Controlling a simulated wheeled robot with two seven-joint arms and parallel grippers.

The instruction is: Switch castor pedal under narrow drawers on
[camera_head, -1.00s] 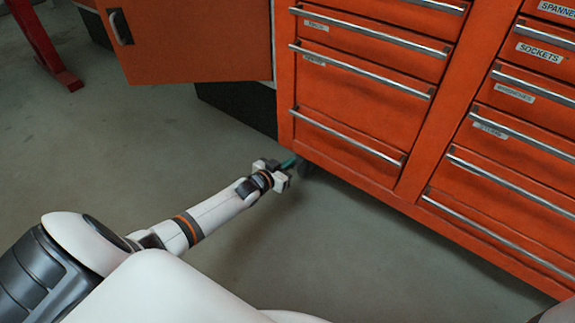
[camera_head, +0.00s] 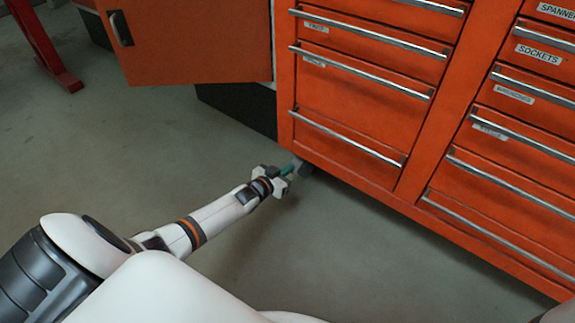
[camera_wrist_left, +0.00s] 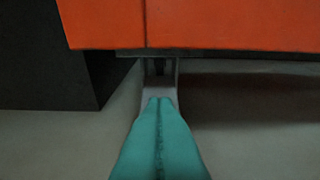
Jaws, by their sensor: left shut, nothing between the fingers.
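The castor (camera_head: 305,170) sits under the lower left corner of the orange drawer cabinet (camera_head: 345,110), below the narrow drawer column. In the left wrist view its grey pedal (camera_wrist_left: 160,91) shows straight ahead, under the cabinet's bottom edge. My left gripper (camera_head: 288,169) is low near the floor, just in front of the castor. Its teal fingers (camera_wrist_left: 160,130) are shut together with nothing between them. In the wrist view the fingertips overlap the pedal's near edge; I cannot tell whether they touch. My right gripper is out of view.
An orange door (camera_head: 195,40) with a handle stands open at the upper left. A dark cabinet base (camera_head: 237,107) lies left of the castor. A red post (camera_head: 45,45) stands at the far left. The grey floor (camera_head: 110,150) around my left arm is clear.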

